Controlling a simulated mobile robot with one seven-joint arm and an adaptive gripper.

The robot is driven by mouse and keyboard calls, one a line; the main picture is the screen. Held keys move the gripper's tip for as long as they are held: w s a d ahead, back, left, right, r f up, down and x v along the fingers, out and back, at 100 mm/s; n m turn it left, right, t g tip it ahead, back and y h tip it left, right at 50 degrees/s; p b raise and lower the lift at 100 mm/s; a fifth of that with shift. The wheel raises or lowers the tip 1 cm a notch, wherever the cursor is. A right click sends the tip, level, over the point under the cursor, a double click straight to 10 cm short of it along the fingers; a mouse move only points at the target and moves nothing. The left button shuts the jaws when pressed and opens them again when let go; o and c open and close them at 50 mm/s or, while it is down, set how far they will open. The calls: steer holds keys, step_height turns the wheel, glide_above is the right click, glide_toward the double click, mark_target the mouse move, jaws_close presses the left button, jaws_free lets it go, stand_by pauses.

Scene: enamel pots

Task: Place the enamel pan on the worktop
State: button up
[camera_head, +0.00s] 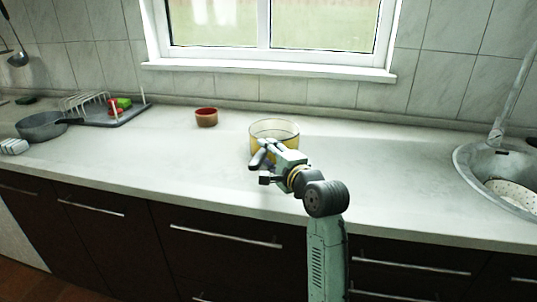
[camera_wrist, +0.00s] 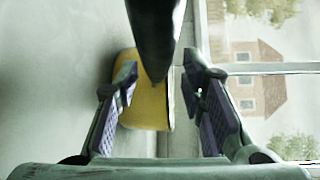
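A yellow pan (camera_head: 285,132) with a pale rim stands on the white worktop (camera_head: 190,165) below the window; I take it for the enamel pan. My gripper (camera_head: 262,158) is in front of its near side, hiding part of it. In the wrist view, the yellow pan (camera_wrist: 148,112) shows between the two spread, purple-padded fingers of my gripper (camera_wrist: 162,80). A dark tapered shape at top centre covers part of the pan. The fingers are apart and nothing is clamped. I cannot tell whether any finger touches the pan.
A small red-brown bowl (camera_head: 206,117) stands left of the pan. A grey saucepan (camera_head: 42,126) and a dark tray with a rack (camera_head: 118,117) are farther left. A sink (camera_head: 470,165) holding a pale speckled item is at right. The worktop between is clear.

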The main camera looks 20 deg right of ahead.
steer(key=s, duration=0.4)
steer(key=s+d+r+b, duration=0.1)
steer(key=s, duration=0.3)
steer(key=s+b, duration=0.1)
steer(key=s, duration=0.2)
steer(key=shift+s+d+r, duration=0.15)
steer(key=shift+s, duration=0.25)
